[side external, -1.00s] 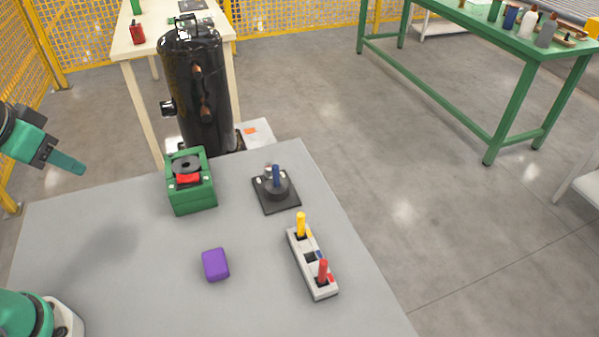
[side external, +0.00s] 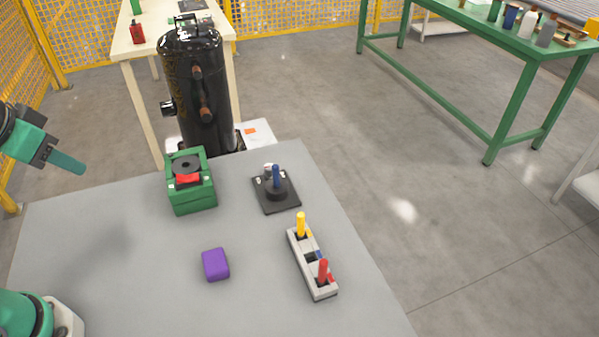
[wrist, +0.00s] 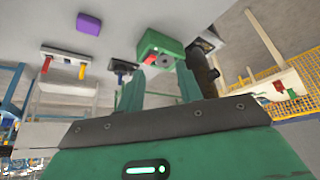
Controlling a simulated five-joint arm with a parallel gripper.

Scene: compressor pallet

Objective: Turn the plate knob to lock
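A black square plate (side external: 289,204) with a round dark knob and an upright blue handle (side external: 276,176) stands on the grey table, right of the green box. The plate also shows in the wrist view (wrist: 121,67), partly beside my finger. A small light part sits behind the handle. My gripper (side external: 67,162) hangs at the far left of the side view, above the table's left part and well away from the plate. In the wrist view its two green fingers (wrist: 160,82) stand apart with nothing between them.
A green box (side external: 193,201) with a black disc and red handle sits left of the plate. A grey base (side external: 312,268) with yellow and red levers and a purple block (side external: 215,264) lie nearer the camera. A black compressor tank (side external: 192,95) stands beyond the table's far edge.

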